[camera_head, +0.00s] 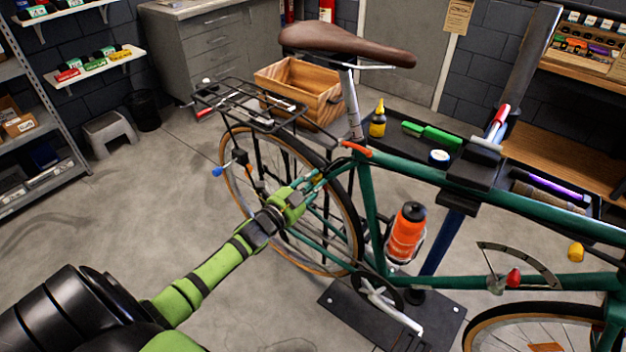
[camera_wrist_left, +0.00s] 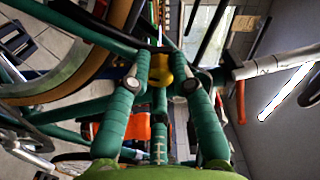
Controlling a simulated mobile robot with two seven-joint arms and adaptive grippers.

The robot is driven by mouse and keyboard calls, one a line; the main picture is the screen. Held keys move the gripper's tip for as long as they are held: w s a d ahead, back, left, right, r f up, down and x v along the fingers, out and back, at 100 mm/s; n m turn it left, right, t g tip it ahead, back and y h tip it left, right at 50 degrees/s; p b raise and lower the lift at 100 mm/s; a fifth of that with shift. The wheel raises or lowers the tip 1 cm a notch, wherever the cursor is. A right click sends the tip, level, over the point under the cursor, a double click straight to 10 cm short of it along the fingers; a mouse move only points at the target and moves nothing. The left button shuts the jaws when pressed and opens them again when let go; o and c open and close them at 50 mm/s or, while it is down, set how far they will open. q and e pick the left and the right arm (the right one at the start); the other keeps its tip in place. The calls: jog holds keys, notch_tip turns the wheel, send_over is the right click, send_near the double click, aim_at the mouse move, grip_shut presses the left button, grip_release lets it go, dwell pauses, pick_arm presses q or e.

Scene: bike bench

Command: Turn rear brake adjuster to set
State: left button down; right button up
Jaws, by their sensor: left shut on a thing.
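My left gripper (camera_head: 312,182) reaches in from the lower left to the rear of the teal bike frame (camera_head: 455,180), above the rear wheel (camera_head: 232,165). In the left wrist view, its two teal-wrapped fingers (camera_wrist_left: 163,70) close in on a small yellow knob, which I take for the rear brake adjuster (camera_wrist_left: 158,74). The gripper is shut on it. In the head view the fingers largely hide the knob, and its turned angle cannot be read. My right gripper is not in view.
An orange lever (camera_head: 357,149) sits close to the fingers by the seat tube. A blue-tipped part (camera_head: 218,171) hangs left of the wheel. The rear rack (camera_head: 250,108) and brown saddle (camera_head: 347,42) stand above. A red knob (camera_head: 513,278) with an arc scale is on the down tube.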

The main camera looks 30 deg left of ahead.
pick_arm(q)
jog(key=n, duration=0.2)
jog(key=n+p, duration=0.1)
jog(key=n, duration=0.1)
jog(key=shift+w+a+r+n, duration=0.1)
jog(key=shift+r+n, duration=0.1)
jog(key=shift+n, duration=0.1)
jog(key=n, duration=0.3)
jog(key=shift+n, duration=0.3)
jog(key=n, duration=0.4)
jog(key=shift+f+n+p, duration=0.15)
jog(key=shift+n+p, duration=0.15)
jog(key=shift+p, duration=0.1)
jog(key=n, duration=0.3)
jog(key=shift+n, duration=0.3)
jog(key=n, duration=0.3)
jog(key=shift+f+n+b, duration=0.1)
jog(key=shift+n+b, duration=0.2)
jog(key=shift+b, duration=0.05)
jog(key=n+b, duration=0.1)
jog(key=n, duration=0.2)
jog(key=shift+n, duration=0.3)
jog(key=n+b, duration=0.1)
jog(key=n, duration=0.3)
jog(key=shift+f, duration=0.1)
jog(key=shift+d+n+b, duration=0.2)
jog(key=shift+n+b, duration=0.6)
jog(key=shift+n, duration=1.1)
